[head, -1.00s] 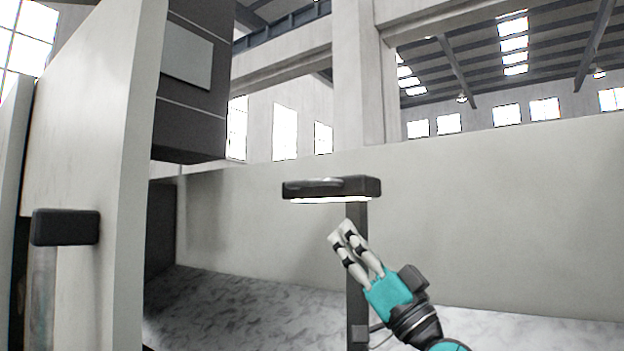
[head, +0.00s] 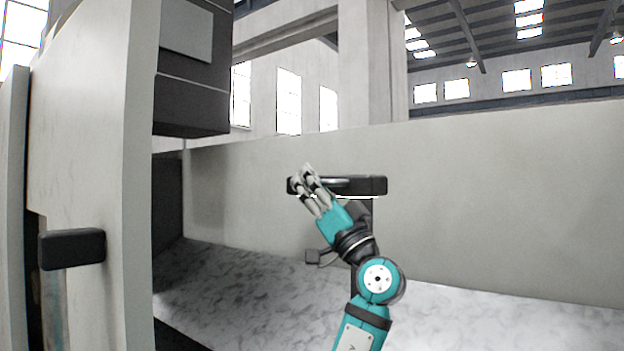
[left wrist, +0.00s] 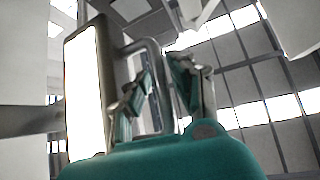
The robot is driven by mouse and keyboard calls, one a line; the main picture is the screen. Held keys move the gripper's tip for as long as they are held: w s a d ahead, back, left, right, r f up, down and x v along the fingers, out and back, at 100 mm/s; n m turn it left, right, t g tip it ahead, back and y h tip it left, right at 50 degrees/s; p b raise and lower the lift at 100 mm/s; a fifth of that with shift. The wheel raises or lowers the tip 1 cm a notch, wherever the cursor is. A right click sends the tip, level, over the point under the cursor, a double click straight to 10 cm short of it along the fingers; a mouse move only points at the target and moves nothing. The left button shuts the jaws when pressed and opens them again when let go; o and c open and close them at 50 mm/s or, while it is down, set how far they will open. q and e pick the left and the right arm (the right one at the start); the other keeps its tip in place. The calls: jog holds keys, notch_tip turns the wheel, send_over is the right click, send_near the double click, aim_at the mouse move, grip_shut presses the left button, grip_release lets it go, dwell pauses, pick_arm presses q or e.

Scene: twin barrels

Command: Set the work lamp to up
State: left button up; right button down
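The work lamp is a dark, flat bar-shaped head (head: 365,185) on a dark post, with a lit strip along its underside. In the left wrist view its bright white panel (left wrist: 84,90) and grey loop handle (left wrist: 158,62) show close up. My left gripper (head: 308,172) is at the left end of the lamp head, in front of it, covering part of it. In the left wrist view its two fingers (left wrist: 168,85) stand apart, with a bar of the handle showing between them; I cannot tell whether they touch it. My right gripper is not in view.
A pale panel (head: 95,150) with a dark block handle (head: 72,248) stands close at the left. A dark box (head: 192,75) hangs beside it. A long pale wall (head: 500,190) runs behind the lamp, above a marbled surface (head: 250,290).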

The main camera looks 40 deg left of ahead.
pick_arm(q)
jog(key=shift+c, duration=0.4)
jog(key=shift+s, duration=0.1)
grip_shut()
jog(key=shift+r, duration=0.1)
